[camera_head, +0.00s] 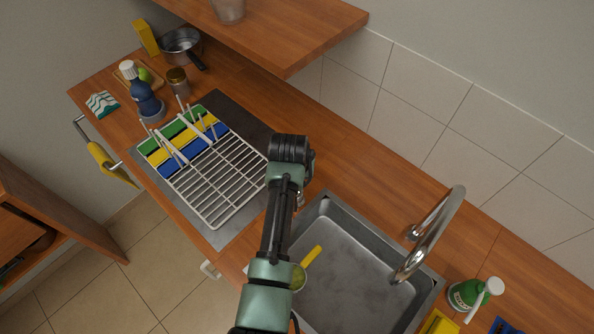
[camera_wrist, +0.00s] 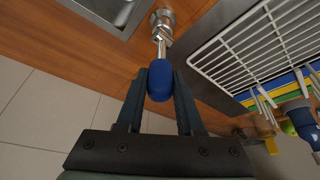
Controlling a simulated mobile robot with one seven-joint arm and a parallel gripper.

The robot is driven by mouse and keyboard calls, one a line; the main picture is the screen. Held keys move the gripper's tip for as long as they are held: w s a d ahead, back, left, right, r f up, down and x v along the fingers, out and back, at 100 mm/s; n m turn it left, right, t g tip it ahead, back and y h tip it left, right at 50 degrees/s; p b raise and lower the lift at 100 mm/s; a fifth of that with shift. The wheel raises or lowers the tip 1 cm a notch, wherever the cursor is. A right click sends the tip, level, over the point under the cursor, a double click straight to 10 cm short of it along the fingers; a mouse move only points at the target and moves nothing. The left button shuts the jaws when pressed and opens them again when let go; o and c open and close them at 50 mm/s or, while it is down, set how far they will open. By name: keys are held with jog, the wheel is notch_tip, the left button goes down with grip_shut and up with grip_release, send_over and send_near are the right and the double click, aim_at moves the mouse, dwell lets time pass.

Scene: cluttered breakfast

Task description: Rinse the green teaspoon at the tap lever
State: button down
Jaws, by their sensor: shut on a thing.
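In the wrist view my gripper (camera_wrist: 160,92) is closed around a blue knob (camera_wrist: 160,76) on a short metal rod. The rod runs to a round metal base (camera_wrist: 163,20) on the counter beside the sink; it looks like the tap lever. In the head view my arm hides the knob. A yellow-handled utensil (camera_head: 312,255) with a yellow-green round end (camera_head: 298,279) is at the sink's left side, partly behind my arm. I cannot tell whether this is the green teaspoon. The curved metal tap (camera_head: 431,233) stands over the sink (camera_head: 345,270); no water stream is visible.
A white wire dish rack (camera_head: 222,180) with blue, yellow and green parts stands left of my arm. A blue bottle (camera_head: 144,98), jar (camera_head: 178,81) and pot (camera_head: 181,45) are behind it. A green bottle (camera_head: 468,294) stands right of the sink. A wooden shelf (camera_head: 285,30) overhangs the back.

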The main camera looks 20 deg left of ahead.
jog(key=shift+s, duration=0.1)
jog(key=shift+s+a+t+h, duration=0.15)
jog(key=shift+s+t, duration=0.2)
jog(key=shift+t, duration=0.2)
jog(key=shift+s+a+t+h, duration=0.15)
jog(key=shift+s+t, duration=0.15)
jog(key=shift+t, duration=0.25)
jog(key=c, duration=0.6)
grip_release()
jog(key=shift+o, duration=0.2)
jog(key=b+v, duration=0.1)
jog(key=v, duration=1.1)
jog(key=shift+s+r, duration=0.2)
jog(key=shift+r, duration=0.15)
